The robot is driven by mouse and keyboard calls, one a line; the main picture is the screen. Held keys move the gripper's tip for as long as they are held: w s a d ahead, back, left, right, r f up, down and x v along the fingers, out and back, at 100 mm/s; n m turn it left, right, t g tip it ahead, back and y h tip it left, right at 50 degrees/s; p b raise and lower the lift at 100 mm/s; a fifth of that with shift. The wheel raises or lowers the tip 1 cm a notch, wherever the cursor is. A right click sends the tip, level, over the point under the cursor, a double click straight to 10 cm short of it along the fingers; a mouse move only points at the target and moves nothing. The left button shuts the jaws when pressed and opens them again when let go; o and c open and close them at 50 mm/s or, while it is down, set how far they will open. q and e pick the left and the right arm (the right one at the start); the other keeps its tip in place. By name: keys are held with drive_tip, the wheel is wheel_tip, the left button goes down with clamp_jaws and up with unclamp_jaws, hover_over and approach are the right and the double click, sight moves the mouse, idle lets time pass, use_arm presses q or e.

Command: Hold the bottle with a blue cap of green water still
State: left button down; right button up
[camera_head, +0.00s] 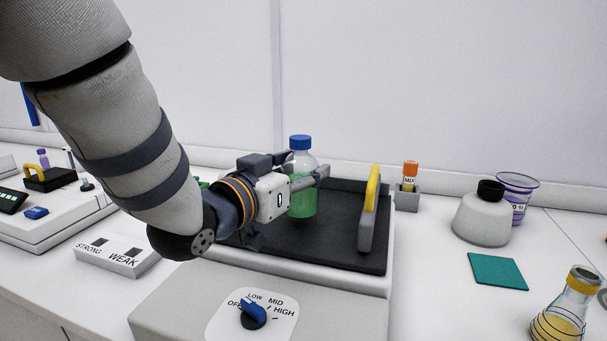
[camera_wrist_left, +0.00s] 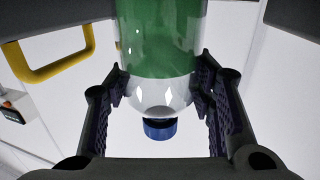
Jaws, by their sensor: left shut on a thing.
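The bottle with a blue cap (camera_head: 302,203) holds green water and is upright over the black mat (camera_head: 345,238) of a device. My left gripper (camera_head: 306,178) is shut on the bottle around its clear upper body, below the cap. I cannot tell whether the bottle's base touches the mat. In the left wrist view the bottle (camera_wrist_left: 160,45) appears cap-down between the two dark finger pads of the left gripper (camera_wrist_left: 160,95). My right gripper is not in view.
The device has a yellow-topped clamp (camera_head: 371,190) right of the bottle and a blue dial (camera_head: 252,309) in front. A STRONG/WEAK box (camera_head: 117,257) stands left. A teal square (camera_head: 497,270), a grey bottle (camera_head: 483,217) and a flask of yellow liquid (camera_head: 563,312) are right.

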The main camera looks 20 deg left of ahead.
use_arm(q)
drive_tip(key=shift+w+f, duration=0.25)
drive_tip(key=shift+f, duration=0.5)
drive_tip(key=shift+s+r, duration=0.15)
drive_tip(key=shift+s, duration=0.3)
drive_tip(key=shift+w, duration=0.1)
drive_tip(key=c, duration=0.7)
unclamp_jaws()
drive_tip(key=shift+f, duration=0.2)
